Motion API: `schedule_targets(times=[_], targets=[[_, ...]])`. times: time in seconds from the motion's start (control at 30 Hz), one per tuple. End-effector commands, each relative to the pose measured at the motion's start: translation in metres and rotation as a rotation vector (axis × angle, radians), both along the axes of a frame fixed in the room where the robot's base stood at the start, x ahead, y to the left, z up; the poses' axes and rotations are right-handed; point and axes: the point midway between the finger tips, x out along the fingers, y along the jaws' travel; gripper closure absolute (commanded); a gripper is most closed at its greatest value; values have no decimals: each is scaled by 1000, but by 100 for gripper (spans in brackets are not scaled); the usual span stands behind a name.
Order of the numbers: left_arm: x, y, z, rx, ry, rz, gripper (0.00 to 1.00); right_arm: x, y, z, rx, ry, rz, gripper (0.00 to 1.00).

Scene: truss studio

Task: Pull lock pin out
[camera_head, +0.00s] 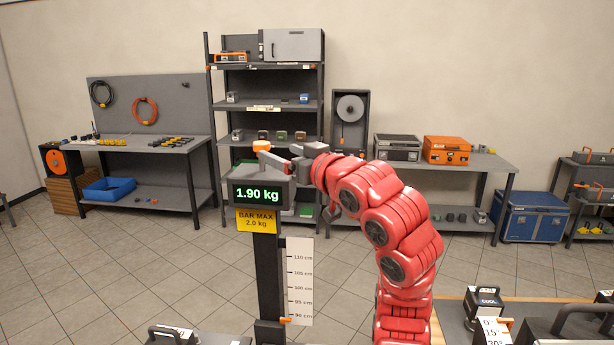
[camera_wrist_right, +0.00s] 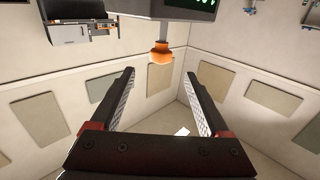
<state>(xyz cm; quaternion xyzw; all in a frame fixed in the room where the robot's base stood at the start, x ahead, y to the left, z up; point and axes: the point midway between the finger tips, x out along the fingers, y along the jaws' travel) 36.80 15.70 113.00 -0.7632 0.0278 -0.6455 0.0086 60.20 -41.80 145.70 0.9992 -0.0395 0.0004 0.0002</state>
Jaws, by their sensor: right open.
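The lock pin appears as an orange knob (camera_head: 262,145) at the top of the dark display box (camera_head: 262,193), which reads 1.90 kg. In the right wrist view the orange knob (camera_wrist_right: 160,54) sits on a short stem against the box (camera_wrist_right: 178,9). My right gripper (camera_head: 268,157) is beside the knob at the top of the box. In the right wrist view its two fingers (camera_wrist_right: 158,74) are spread and empty, with the knob in line with the gap, just past the tips. My left gripper is not in view.
A yellow sign (camera_head: 256,221) reads BAR MAX 2.0 kg on the dark post (camera_head: 267,275). A height scale (camera_head: 299,280) stands beside the post. Handled weights (camera_head: 487,306) rest at the lower right. Shelving (camera_head: 268,105) and workbenches stand farther back.

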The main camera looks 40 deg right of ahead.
Motion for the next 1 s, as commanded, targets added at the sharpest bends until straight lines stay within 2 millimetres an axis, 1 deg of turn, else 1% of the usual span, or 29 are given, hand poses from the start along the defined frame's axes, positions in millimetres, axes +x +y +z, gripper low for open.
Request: schedule_targets(times=[0.03,0.1,0.2,0.3,0.4,0.6,1.0], targets=[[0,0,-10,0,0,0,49,-14,-1,-3,-4,-5,-4,21],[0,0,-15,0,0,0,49,-31,1,-2,-7,-7,-5,21],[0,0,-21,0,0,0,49,-50,3,-2,-2,-2,-3,21],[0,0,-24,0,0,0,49,-65,4,-1,-1,-4,-2,21],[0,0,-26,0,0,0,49,-75,5,0,-1,-3,-2,21],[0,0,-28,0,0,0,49,-82,7,1,-1,0,0,21],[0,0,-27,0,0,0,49,-82,7,1,0,0,0,21]])
